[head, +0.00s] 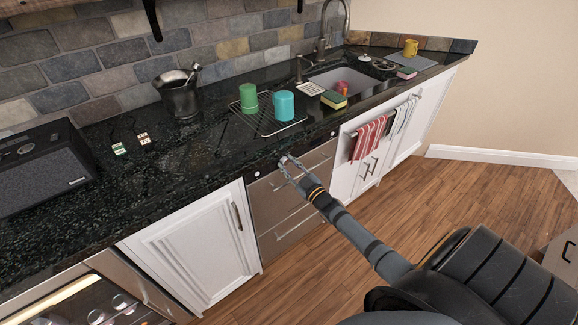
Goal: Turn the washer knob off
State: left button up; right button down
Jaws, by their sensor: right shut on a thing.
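The washer (266,206) is a steel drawer-fronted unit under the dark counter, between white cabinets. Its front panel (318,157) has a small pale round spot (257,174) at its left and another (333,133) at its right. My right gripper (285,161) reaches in from the lower right and is shut at the middle of this panel. The washer knob lies between its fingers and is hidden by them, so its turn angle cannot be told. My left gripper is out of view.
On the counter (150,190) above stand a wire rack (262,126) with a green cup (248,98) and a turquoise cup (284,106), a dark bucket (180,100) and a black speaker (40,165). A sink (362,78) lies behind. The wooden floor (470,190) is clear.

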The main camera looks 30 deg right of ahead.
jog(key=shift+n, duration=1.1)
jog(key=c, duration=1.3)
grip_release()
jog(key=s, duration=0.4)
jog(key=s+f, duration=0.1)
jog(key=s, duration=0.3)
jog(key=s+d, duration=0.1)
jog(key=s, duration=0.3)
jog(key=shift+f, duration=0.15)
